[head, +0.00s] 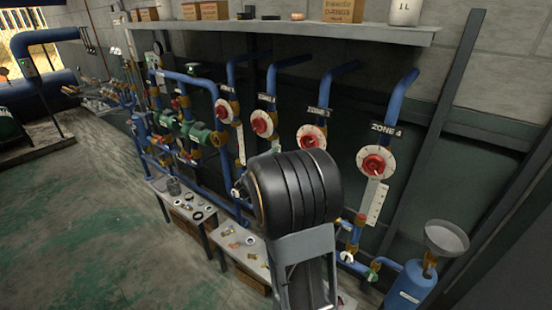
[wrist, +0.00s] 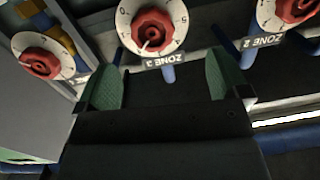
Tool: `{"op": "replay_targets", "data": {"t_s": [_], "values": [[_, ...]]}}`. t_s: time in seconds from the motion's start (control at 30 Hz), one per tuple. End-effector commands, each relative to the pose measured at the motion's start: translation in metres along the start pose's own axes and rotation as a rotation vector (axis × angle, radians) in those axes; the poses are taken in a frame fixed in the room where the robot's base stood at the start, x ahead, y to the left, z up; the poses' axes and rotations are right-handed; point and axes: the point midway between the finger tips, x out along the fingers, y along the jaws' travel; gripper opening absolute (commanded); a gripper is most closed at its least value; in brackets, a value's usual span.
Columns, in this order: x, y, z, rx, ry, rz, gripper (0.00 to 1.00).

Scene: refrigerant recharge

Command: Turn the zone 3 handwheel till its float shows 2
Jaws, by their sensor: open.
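The zone 3 handwheel (head: 311,137) is red, on a white dial (head: 301,146) below the ZONE 3 label (head: 318,112), on the blue pipe row along the wall. In the upside-down wrist view the red handwheel (wrist: 152,31) shows at top centre, on its numbered dial (wrist: 126,14), with the inverted ZONE 3 label (wrist: 163,60). My gripper (wrist: 163,82) is open and empty, its green-padded fingers spread below the dial in that picture, apart from the wheel. My black arm hides the gripper in the head view and covers the area below the zone 3 dial; its float cannot be seen.
The zone 4 handwheel (head: 373,164) sits to the right, above a white float scale (head: 376,203). The zone 2 handwheel (head: 263,124) is to the left. A shelf (head: 290,33) runs above the pipes. A blue cylinder (head: 411,287) with a funnel stands at lower right.

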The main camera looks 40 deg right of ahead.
Motion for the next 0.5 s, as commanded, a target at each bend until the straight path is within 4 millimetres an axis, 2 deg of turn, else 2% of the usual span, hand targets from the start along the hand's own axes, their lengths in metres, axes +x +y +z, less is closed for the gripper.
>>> {"op": "replay_targets", "data": {"t_s": [0.1, 0.27, 0.5], "values": [[0.000, 0.008, -0.008, -0.028, 0.045, 0.048, 0.94], [0.005, 0.009, -0.011, -0.052, 0.058, 0.055, 0.94], [0.029, 0.010, -0.011, -0.051, 0.057, 0.053, 0.94]]}}
